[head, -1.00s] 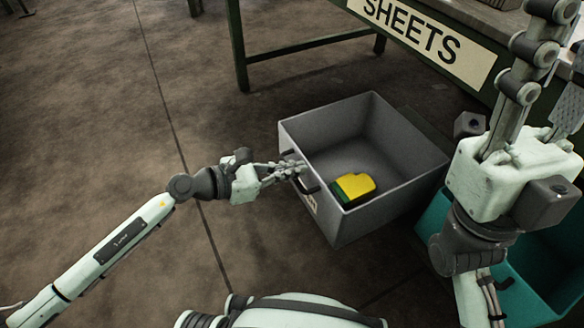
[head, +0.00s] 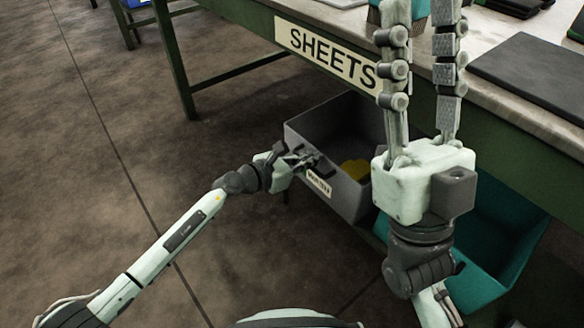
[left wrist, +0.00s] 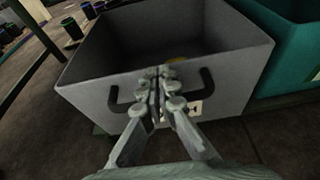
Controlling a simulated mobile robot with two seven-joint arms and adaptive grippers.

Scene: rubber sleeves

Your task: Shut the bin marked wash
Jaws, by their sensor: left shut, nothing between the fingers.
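The grey open-topped bin (head: 300,140) sits under the bench, its front part standing out past the bench edge. A small white label (head: 319,185) is on its front; in the left wrist view the label (left wrist: 196,108) is partly covered and ends in what looks like an H. A dark handle (left wrist: 208,88) spans the front. My left gripper (head: 312,160) is shut and empty, its fingertips (left wrist: 163,88) at the middle of the handle, against or very near the front wall. My right gripper (head: 425,35) is open, raised at the right, and hides part of the bin.
A yellow thing (head: 355,168) lies inside the grey bin. A teal bin (head: 478,255) stands to its right. The green-framed bench has a SHEETS sign (head: 327,57) and a dark mat (head: 535,70) on top. The floor at the left is clear.

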